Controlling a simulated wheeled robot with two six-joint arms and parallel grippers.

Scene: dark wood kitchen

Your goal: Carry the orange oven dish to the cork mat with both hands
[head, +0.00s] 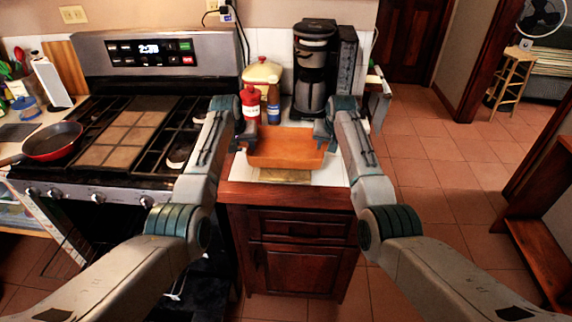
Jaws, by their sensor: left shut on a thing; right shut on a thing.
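The orange oven dish (286,150) is over the white counter, between my two grippers. My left gripper (247,138) is shut on the dish's left end. My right gripper (324,134) is shut on its right end. The dish looks level. The cork mat (285,176) lies on the counter near its front edge, just in front of and below the dish in the picture. The dish may hide the mat's rear part. I cannot tell how high the dish is above the counter.
A red bottle (250,103), a blue bottle (273,104), a cream pot (262,75) and a coffee maker (314,65) stand behind the dish. The stove (130,130) with a frying pan (52,141) is on the left. The floor to the right is open.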

